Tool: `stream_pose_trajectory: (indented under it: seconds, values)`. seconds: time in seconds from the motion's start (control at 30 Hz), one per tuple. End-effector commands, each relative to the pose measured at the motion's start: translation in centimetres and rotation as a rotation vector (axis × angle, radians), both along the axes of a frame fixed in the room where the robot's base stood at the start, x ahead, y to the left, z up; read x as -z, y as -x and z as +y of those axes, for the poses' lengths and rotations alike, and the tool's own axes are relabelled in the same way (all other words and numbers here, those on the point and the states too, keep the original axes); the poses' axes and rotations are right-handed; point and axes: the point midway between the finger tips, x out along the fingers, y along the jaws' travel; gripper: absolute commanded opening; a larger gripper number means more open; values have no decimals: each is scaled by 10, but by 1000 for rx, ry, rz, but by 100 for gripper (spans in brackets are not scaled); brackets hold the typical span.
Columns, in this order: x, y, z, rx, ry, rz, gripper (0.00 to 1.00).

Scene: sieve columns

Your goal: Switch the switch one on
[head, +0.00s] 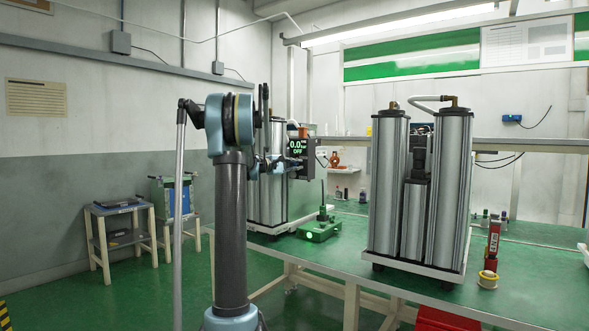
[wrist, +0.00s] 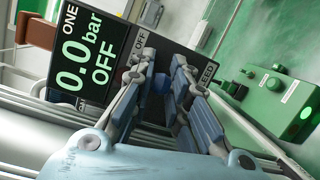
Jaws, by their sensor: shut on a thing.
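The control box for switch one (wrist: 88,65) has a dark screen that reads "ONE 0.0 bar OFF". It also shows in the head view (head: 298,147), in front of the left pair of columns. An "OFF" label is printed on its face beside the screen. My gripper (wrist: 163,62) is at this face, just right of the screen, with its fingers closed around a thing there. That thing is mostly hidden by the fingers; it appears to be the switch. In the head view my gripper (head: 272,164) reaches the box from the left.
A green box (wrist: 280,95) with a lit green button sits right of the control box. Silver columns (head: 268,185) stand close behind my arm. Another column set (head: 452,190) stands on the green table (head: 345,268). A red handheld device (head: 493,243) is at right.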

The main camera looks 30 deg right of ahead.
Motion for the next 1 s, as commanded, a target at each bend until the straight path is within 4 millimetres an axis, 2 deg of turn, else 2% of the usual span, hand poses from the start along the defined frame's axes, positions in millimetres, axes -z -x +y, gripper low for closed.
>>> stream_pose_trajectory:
  seconds: [0.43,0.47,0.53,0.87,1.0]
  values:
    - [3,0,2,34,-5,-2,0]
    - [3,0,2,34,-5,-2,22]
    - [2,0,2,33,-4,-2,38]
    - [1,0,2,32,-2,-1,38]
    - [1,0,11,31,-1,-1,38]
